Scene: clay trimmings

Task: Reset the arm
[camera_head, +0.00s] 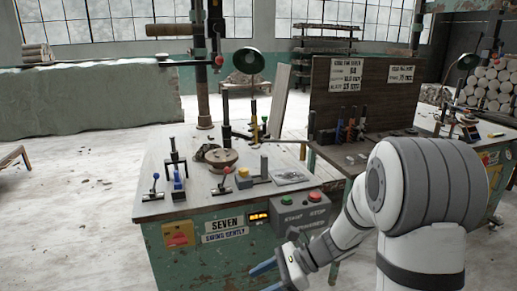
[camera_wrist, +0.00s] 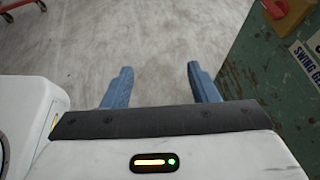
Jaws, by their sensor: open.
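My gripper (camera_head: 263,277) is low in front of the green workbench, near its front right side, in the head view. Its blue fingers also show in the wrist view (camera_wrist: 160,85), spread wide apart with only bare floor seen between and beyond them. The gripper is open and holds nothing. My arm bends down from the right of the head view, and its near links hide part of the benches behind it.
A green workbench (camera_head: 157,243) with a start/stop box (camera_head: 302,212), clamps and a round wooden piece (camera_head: 221,158) stands close to the gripper. Its side fills the right of the wrist view (camera_wrist: 275,90). A second bench stands behind my arm. Pale floor (camera_head: 75,215) at the left is mostly clear.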

